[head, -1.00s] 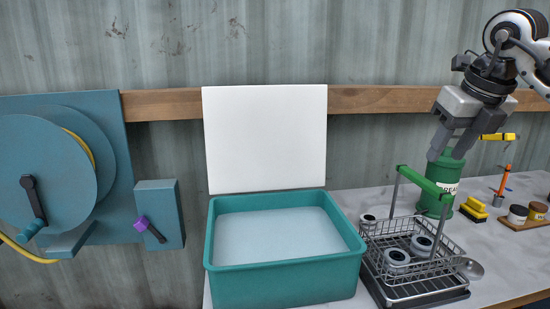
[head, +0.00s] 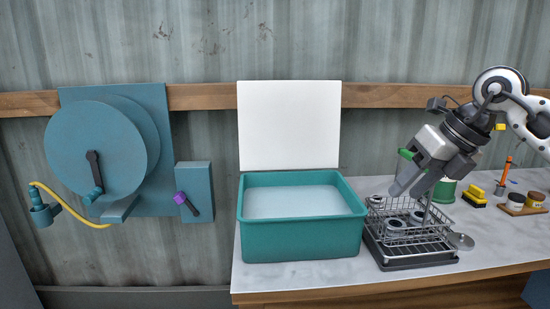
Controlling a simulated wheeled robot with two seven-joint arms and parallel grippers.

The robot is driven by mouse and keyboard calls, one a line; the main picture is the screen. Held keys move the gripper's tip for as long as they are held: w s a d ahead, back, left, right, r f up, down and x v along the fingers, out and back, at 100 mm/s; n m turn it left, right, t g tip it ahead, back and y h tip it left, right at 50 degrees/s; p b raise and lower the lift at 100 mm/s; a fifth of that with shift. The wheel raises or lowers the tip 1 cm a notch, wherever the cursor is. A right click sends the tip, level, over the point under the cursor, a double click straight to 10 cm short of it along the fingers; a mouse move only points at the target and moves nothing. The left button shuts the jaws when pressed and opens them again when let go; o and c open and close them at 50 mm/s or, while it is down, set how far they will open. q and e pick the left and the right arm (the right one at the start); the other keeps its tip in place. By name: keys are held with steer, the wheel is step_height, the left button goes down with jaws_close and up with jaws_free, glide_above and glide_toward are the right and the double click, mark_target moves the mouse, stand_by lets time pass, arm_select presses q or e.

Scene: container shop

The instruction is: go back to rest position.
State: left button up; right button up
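My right gripper (head: 407,187) comes in from the right and points down and to the left, over the wire basket (head: 440,226). Its two fingers look apart, with nothing seen between them. It covers most of the basket's green handle (head: 405,154); I cannot tell whether it touches it. The basket stands on a dark tray (head: 412,262) and holds several grey-white ring-shaped parts (head: 395,225). My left gripper is not in view.
A teal tub (head: 300,238) of pale liquid stands left of the basket on the counter (head: 310,277). A green canister (head: 444,190), yellow brush (head: 474,194) and small jars (head: 535,199) stand to the right. A hose reel (head: 95,150) hangs on the left wall.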

steer(key=s+a+f+m+g+y, duration=0.1)
steer(key=s+a+f+y, duration=0.15)
steer(key=a+y, duration=0.35)
steer(key=s+a+f+m+y, duration=0.1)
steer(key=s+a+f+y, duration=0.2)
steer(key=a, duration=0.6)
steer(key=s+a+f+m+g+y, duration=0.1)
steer(key=s+a+f+y, duration=0.15)
steer(key=a+y, duration=0.4)
steer(key=s+d+f+m+t+h, duration=0.1)
steer(key=d+f+m+t+h, duration=0.45)
steer(key=m, duration=0.85)
steer(key=s+d+f+m+t+h, duration=0.1)
steer(key=d+f+m+t+h, duration=0.1)
steer(key=f+m+t+h, duration=0.65)
steer(key=s+d+f+m+g+h, duration=0.1)
steer(key=s+d+f+m+g, duration=0.1)
steer(key=s+f+m, duration=0.4)
steer(key=s+d+f+m+g+h, duration=0.1)
steer(key=s+d+f+m+g, duration=0.1)
steer(key=s+f+m, duration=0.4)
step_height(320, 180, down, 3)
steer(key=shift+s+d+r+g+h, duration=0.25)
steer(key=shift+s+g+h, duration=0.1)
steer(key=shift+s+g, duration=0.2)
